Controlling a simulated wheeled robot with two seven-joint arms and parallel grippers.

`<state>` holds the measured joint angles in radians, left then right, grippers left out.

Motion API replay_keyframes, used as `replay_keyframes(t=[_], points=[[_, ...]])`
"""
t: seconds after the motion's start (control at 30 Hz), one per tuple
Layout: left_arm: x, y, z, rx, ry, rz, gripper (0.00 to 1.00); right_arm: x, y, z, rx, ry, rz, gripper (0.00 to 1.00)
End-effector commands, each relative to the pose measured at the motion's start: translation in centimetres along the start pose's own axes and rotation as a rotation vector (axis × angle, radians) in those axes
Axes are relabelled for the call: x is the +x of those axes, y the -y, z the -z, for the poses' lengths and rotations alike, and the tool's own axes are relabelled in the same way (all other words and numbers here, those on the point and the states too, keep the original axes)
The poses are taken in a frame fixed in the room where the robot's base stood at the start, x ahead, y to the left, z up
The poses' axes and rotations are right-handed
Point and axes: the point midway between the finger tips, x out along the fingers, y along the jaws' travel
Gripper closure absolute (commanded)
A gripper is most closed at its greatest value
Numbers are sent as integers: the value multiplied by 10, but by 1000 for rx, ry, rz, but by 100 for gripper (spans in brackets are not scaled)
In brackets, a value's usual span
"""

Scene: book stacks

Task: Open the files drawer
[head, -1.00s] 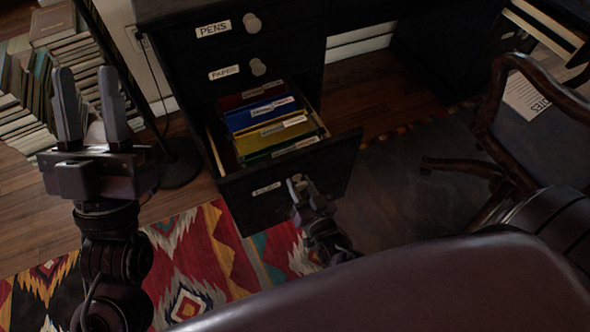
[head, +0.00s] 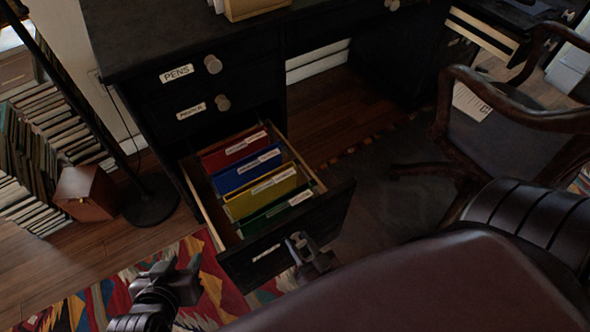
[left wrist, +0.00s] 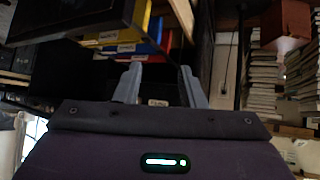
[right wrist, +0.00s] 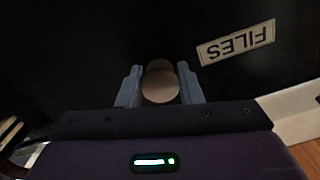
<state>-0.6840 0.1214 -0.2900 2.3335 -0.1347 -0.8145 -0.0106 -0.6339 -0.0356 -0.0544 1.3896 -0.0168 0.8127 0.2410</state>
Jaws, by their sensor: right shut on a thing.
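The files drawer (head: 235,268) is pulled well out of the black desk. Red, blue, yellow and green folders (head: 262,190) stand in it. Its label (right wrist: 236,43) reads FILES, upside down in the right wrist view. My right gripper (head: 297,241) is at the drawer front. In the right wrist view its fingers are shut on the round pale knob (right wrist: 160,82). My left gripper (head: 180,268) is left of the drawer, above the rug, with its fingers apart and empty. Its spread fingers also show in the left wrist view (left wrist: 160,88).
The pens drawer (head: 185,72) and paper drawer (head: 180,112) above are shut. A lamp base (head: 150,203), a brown box (head: 86,194) and stacked books (head: 60,125) stand at the left. A wooden armchair (head: 510,115) is at the right.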

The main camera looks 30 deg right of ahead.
Motion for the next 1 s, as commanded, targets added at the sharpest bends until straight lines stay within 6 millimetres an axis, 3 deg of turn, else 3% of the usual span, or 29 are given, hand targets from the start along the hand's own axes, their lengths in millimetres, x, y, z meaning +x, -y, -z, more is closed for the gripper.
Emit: replay_keyframes(t=[0.2,0.6,0.63,0.7,0.8,1.0], points=[[-2,-2,-22,-3,95,-5,64,-8,0,0,-1,0,0,100],[-2,-2,-25,-4,108,-6,64,-9,0,0,-1,0,-1,100],[-2,-2,-25,-4,108,-6,64,-9,0,0,-1,0,-1,66],[-2,-2,-25,-4,108,-5,64,-9,0,0,-1,0,-1,57],[-2,-2,-25,-4,108,-5,64,-9,0,0,0,0,0,45],[-2,-2,-25,-4,107,-5,64,-9,0,0,0,0,0,45]])
